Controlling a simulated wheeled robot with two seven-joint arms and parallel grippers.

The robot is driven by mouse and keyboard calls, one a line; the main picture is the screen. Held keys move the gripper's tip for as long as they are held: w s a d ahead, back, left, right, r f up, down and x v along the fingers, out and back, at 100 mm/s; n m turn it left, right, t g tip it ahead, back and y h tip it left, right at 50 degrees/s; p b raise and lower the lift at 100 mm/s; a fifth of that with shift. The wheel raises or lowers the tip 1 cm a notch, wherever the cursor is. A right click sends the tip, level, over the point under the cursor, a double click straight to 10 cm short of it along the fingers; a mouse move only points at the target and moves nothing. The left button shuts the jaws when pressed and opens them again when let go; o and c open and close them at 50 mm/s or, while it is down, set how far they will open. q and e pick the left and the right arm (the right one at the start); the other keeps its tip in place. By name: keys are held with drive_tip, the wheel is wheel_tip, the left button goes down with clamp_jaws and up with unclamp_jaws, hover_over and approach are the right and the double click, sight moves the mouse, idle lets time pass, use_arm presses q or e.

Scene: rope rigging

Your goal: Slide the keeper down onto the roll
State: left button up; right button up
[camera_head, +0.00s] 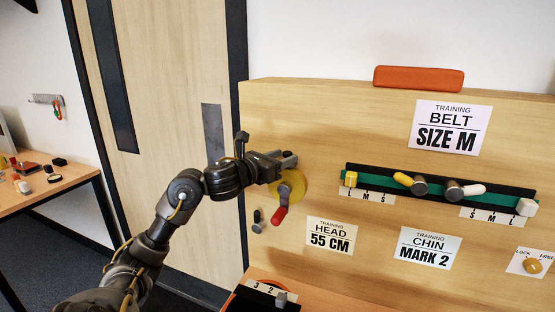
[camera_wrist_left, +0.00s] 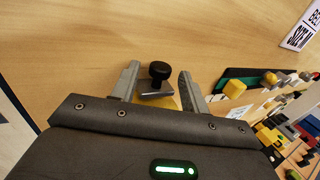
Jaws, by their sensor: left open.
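The piece that looks like the keeper, a grey plate with a black knob (camera_wrist_left: 160,70), sits on the wooden board in the left wrist view. My left gripper (camera_wrist_left: 158,80) is open, with one finger on each side of it; I cannot tell if either touches. In the head view my left gripper (camera_head: 281,161) reaches the board from the left and mostly hides that piece. Just below is a yellow disc (camera_head: 298,183) with a red handle (camera_head: 280,216), probably at the roll. The disc's yellow edge (camera_wrist_left: 170,103) shows between the fingers. My right gripper is not in view.
A green-and-black rail (camera_head: 440,187) with yellow, grey and white sliders is on the board to the right. An orange block (camera_head: 418,78) is on the board's top edge. A small switch block (camera_head: 265,296) stands below.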

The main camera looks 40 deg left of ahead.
use_arm(q)
drive_tip(key=s+b, duration=0.4)
drive_tip(key=s, duration=0.6)
drive_tip(key=shift+s+a, duration=0.35)
drive_tip(key=shift+s, duration=0.05)
